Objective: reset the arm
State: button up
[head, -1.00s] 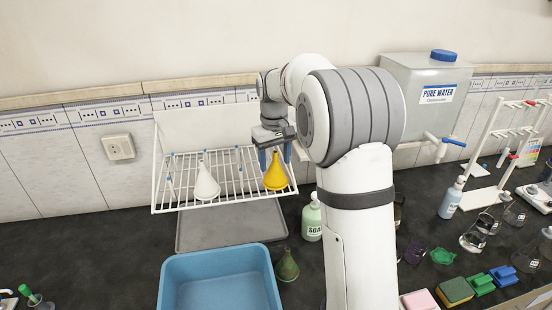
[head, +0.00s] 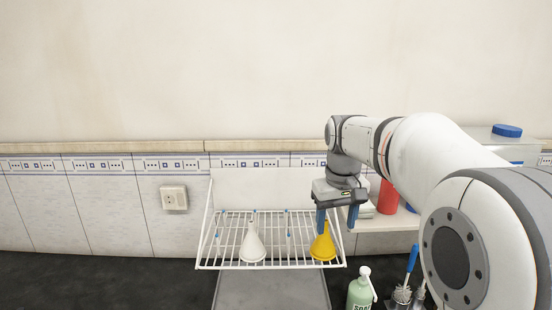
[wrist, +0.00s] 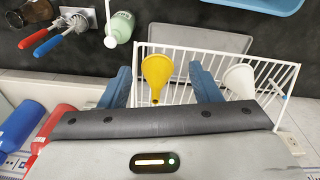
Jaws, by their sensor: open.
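My gripper (head: 337,220) is open and empty, with its blue fingers pointing down above the right end of the white wire rack (head: 218,254). A yellow funnel (head: 322,247) stands spout up on the rack, just below and slightly left of the gripper's middle. In the wrist view the yellow funnel (wrist: 157,70) appears between the spread fingers (wrist: 160,82), with clear gaps on both sides. A white funnel (head: 252,245) stands spout up on the rack, left of the yellow one. It also shows right of the fingers in the wrist view (wrist: 240,78).
A grey tray (head: 270,290) lies below the rack. A green soap bottle (head: 360,292) and brushes (head: 405,285) stand right of it. Red (head: 388,196) and blue bottles stand on a shelf behind my arm. The wall above the rack is bare.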

jog(key=s+f+m+t, duration=0.1)
jog(key=s+f, duration=0.3)
jog(key=s, duration=0.6)
jog(key=s+f+m+t, duration=0.1)
jog(key=s+f, duration=0.4)
jog(key=s, duration=0.6)
jog(key=shift+s+d, duration=0.15)
jog(key=shift+s, duration=0.15)
dwell(0.4)
